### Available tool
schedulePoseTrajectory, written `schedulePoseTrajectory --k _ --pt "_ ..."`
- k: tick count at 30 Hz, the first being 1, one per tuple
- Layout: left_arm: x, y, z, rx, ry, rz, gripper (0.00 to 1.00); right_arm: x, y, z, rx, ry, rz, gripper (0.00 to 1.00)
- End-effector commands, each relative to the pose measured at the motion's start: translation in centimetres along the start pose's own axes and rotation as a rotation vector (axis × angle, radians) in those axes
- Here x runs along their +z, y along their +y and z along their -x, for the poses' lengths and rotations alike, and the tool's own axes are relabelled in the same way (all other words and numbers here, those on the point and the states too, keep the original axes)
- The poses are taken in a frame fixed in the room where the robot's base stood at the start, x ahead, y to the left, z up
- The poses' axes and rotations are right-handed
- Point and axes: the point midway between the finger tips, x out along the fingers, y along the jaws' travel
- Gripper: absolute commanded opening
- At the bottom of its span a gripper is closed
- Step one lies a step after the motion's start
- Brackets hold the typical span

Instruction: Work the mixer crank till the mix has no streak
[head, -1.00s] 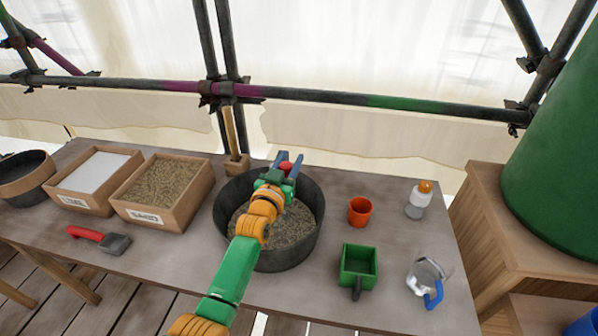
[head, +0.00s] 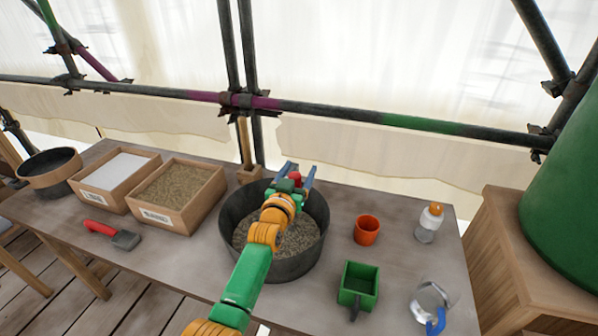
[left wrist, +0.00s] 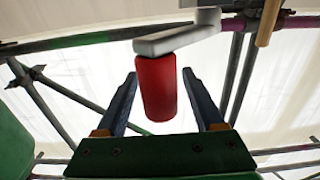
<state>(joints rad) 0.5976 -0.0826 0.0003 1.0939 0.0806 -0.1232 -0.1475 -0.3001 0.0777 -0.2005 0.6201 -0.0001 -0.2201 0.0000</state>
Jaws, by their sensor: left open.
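The mixer is a dark round tub (head: 228,222) on the table, with grainy grey-tan mix (head: 298,240) inside. My forearm covers part of the mix; I cannot tell whether it has a streak. The red crank handle (head: 296,178) shows at the tub's far side; in the left wrist view it is a red cylinder (left wrist: 156,88) under a pale grey crank arm (left wrist: 178,34). My left gripper (head: 300,168) reaches over the tub. Its open fingers stand on either side of the red handle, with a gap on each side. My right gripper is not in view.
Two wooden boxes, one with white powder (head: 117,171) and one with sand (head: 170,187), stand left of the tub. A red-handled trowel (head: 112,234) lies before them. An orange cup (head: 367,230), green scoop box (head: 358,284), bottle (head: 429,222) and jug (head: 430,303) stand right.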

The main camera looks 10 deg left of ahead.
Motion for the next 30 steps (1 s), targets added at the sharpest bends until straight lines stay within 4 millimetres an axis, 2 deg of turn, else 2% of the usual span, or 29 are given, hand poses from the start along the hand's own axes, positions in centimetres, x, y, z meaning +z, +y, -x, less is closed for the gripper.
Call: schedulePoseTrajectory --k 8,11,21,30 --pt "0.0 0.0 0.2 0.000 -0.001 -0.001 0.69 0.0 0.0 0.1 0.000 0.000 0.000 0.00" --pt "-0.1 0.0 1.1 -0.001 0.000 -0.001 0.69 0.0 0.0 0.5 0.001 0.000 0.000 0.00" --pt "0.1 0.0 6.3 0.000 -0.001 -0.002 0.69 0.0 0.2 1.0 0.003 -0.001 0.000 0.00" --pt "0.0 0.0 7.1 0.000 0.000 -0.001 0.69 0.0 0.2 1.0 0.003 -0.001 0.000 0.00"
